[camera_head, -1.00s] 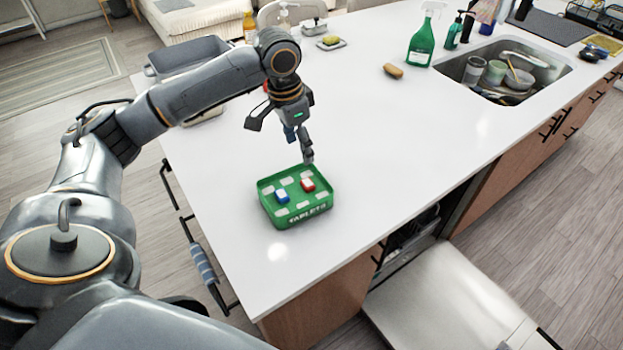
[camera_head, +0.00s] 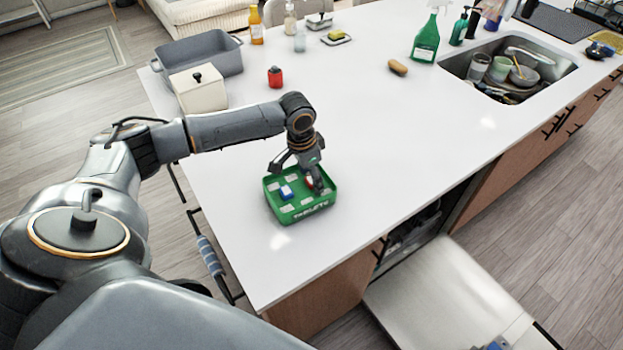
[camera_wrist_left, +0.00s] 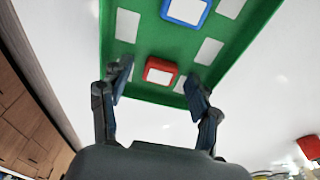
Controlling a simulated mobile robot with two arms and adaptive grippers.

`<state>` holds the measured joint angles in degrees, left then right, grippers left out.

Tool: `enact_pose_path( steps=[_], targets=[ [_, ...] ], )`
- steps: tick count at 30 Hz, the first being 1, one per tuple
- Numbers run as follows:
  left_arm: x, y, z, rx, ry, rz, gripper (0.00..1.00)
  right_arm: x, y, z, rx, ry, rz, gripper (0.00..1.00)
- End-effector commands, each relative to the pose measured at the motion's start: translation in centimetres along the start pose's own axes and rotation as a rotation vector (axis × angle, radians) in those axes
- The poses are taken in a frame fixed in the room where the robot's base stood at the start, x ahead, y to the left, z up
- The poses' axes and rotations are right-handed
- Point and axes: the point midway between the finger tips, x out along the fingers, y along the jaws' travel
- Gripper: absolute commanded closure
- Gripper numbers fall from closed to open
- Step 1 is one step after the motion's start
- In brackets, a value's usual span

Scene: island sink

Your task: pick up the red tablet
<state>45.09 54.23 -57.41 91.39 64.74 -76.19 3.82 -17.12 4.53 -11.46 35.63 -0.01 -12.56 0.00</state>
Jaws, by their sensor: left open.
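A red tablet with a white top sits in a green tray marked TABLETS (camera_head: 287,216) near the front of the white island. In the left wrist view the red tablet (camera_wrist_left: 160,71) lies between the spread fingers of my left gripper (camera_wrist_left: 160,85), which is open and apart from it on both sides. In the head view my left gripper (camera_head: 298,183) is down at the tray and hides most of the red tablet (camera_head: 309,182). A blue tablet (camera_head: 287,192) with a white top lies to its left; it also shows in the left wrist view (camera_wrist_left: 186,10). My right gripper is not in view.
A grey tub (camera_head: 205,60), a cream box (camera_head: 198,90) and a small red container (camera_head: 275,77) stand behind my left arm. The counter right of the tray is clear.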

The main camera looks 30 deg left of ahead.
Motion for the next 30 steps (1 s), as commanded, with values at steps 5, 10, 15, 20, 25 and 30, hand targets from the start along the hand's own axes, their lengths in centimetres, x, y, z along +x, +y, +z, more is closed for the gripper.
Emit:
enact_pose_path(
  steps=[5, 10, 15, 20, 25, 30],
  targets=[
    [0.0, 0.0, 0.0, 0.0, 0.0, 0.0, 0.44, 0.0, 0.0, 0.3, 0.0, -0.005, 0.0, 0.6],
    [0.0, 0.0, 0.0, 0.0, 0.0, 0.0, 0.79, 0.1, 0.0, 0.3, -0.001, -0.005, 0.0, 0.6],
    [0.0, 0.0, 0.0, 0.0, 0.0, 0.0, 0.82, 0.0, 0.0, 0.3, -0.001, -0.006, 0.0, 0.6],
    [0.0, 0.0, 0.0, 0.0, 0.0, 0.0, 0.82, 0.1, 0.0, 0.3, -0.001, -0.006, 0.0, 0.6],
    [-0.6, 0.0, -0.1, 0.0, 0.001, 0.0, 0.82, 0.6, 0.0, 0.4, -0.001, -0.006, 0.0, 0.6],
    [-2.6, -0.1, -0.6, 0.001, 0.005, -0.001, 0.82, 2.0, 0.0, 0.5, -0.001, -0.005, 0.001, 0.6]
  ],
)
